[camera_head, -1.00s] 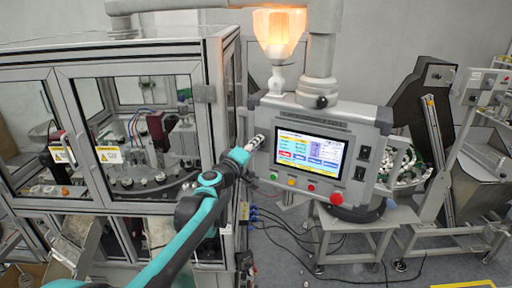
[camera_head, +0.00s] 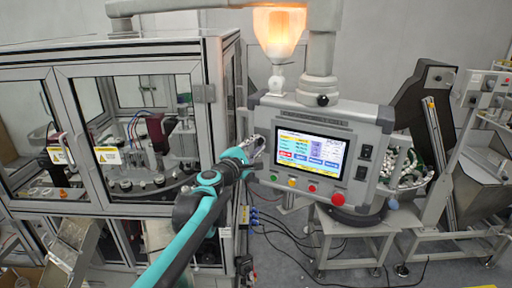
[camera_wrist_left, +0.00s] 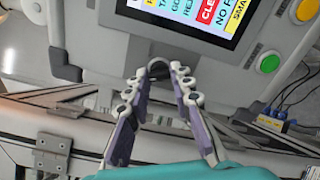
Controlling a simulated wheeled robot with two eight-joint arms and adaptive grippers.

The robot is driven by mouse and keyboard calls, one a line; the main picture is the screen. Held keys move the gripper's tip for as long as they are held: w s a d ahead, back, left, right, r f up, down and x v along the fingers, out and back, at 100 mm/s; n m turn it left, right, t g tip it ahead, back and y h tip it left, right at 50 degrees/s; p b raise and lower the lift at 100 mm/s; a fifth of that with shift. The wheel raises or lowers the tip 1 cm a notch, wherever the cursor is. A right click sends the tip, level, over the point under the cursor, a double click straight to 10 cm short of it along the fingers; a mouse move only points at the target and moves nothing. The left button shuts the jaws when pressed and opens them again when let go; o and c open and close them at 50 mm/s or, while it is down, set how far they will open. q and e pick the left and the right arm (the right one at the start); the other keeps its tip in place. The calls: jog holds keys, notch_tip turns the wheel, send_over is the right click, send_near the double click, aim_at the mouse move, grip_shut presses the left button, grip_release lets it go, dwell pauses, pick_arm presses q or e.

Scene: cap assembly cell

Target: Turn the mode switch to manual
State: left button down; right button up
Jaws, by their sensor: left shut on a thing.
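The grey control panel (camera_head: 340,120) hangs on an arm, with a lit screen (camera_head: 312,148) on its front. My left gripper (camera_head: 258,145) is at the panel's left border, beside the screen. In the left wrist view the gripper (camera_wrist_left: 158,78) has its fingertips close around a small rounded grey part, which looks like the mode switch (camera_wrist_left: 158,66). The fingers hide most of it, so its pointer position and labels cannot be read. My right gripper is not in view.
Green (camera_head: 291,181), yellow and red buttons line the panel's lower edge; a green button (camera_wrist_left: 269,62) is near the fingers. Two black switches (camera_head: 364,152) sit right of the screen. A glazed machine cabinet (camera_head: 130,45) stands left. Cables (camera_head: 290,235) hang below the panel.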

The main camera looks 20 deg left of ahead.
pick_arm(q)
jog(key=shift+f+n, duration=0.1)
jog(key=shift+n, duration=1.4)
jog(key=c, duration=1.3)
grip_release()
jog(key=shift+s, duration=0.15)
jog(key=s, duration=0.4)
jog(key=s+a, duration=0.1)
jog(key=s, duration=0.2)
jog(key=s+a, duration=0.1)
jog(key=s, duration=0.3)
jog(key=shift+s+a, duration=0.15)
jog(key=shift+s, duration=0.15)
